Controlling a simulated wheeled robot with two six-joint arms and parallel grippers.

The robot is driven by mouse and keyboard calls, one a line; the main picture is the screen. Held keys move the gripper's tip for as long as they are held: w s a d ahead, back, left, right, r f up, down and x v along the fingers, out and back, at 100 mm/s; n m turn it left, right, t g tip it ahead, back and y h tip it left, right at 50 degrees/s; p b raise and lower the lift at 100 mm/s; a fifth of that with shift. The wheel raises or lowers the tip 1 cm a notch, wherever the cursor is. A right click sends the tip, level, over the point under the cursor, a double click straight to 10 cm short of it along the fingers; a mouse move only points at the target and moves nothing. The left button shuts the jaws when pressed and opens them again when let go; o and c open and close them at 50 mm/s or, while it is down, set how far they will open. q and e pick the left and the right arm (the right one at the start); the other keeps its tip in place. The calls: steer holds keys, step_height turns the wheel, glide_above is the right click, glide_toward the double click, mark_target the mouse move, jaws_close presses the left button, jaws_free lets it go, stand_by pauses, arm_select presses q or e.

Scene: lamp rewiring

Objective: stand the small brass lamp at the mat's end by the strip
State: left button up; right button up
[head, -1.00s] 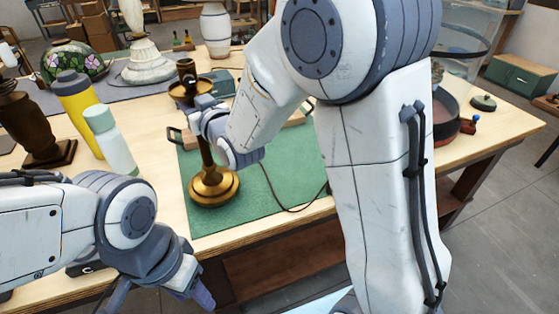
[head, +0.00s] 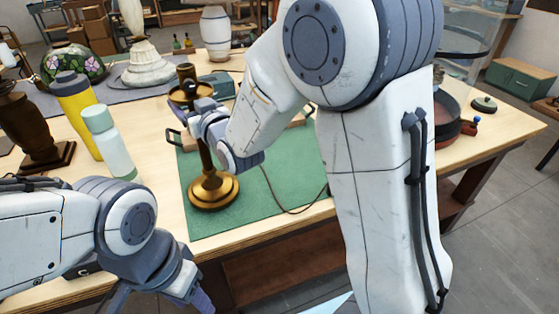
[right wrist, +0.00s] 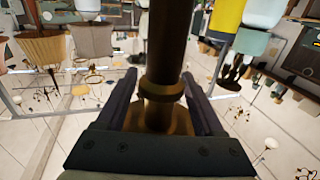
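The small brass lamp (head: 212,191) stands upright, its round base low on the left end of the green mat (head: 255,208). Its stem rises to a dish and dark socket. My right gripper (head: 203,118) is at the upper stem; its fingertips are partly hidden in the head view. In the right wrist view, its two fingers (right wrist: 163,95) lie close on both sides of the ringed stem (right wrist: 165,50) and look shut on it. My left gripper (head: 195,298) is low, in front of the table edge, its fingers partly cut off. I cannot clearly identify the strip.
A white-green bottle (head: 112,145), a yellow bottle (head: 78,112) and a dark wooden lamp base (head: 35,135) stand left of the mat. A cord (head: 285,207) lies on the mat. My right arm hides the mat's right part.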

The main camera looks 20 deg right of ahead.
steer(key=s+d+f+n+g+h+p, duration=0.1)
steer(key=s+f+g, duration=0.2)
steer(key=s, duration=0.9)
steer(key=s+d+f+n+g+h+p, duration=0.1)
steer(key=s+f+g, duration=0.3)
steer(key=s+g, duration=0.4)
steer(key=s+d+f+n+g+h+p, duration=0.1)
steer(key=s+g, duration=0.5)
steer(key=s, duration=1.1)
step_height(320, 180, down, 2)
steer(key=shift+f+n+h, duration=0.25)
steer(key=shift+n+h, duration=0.15)
steer(key=shift+h, duration=0.4)
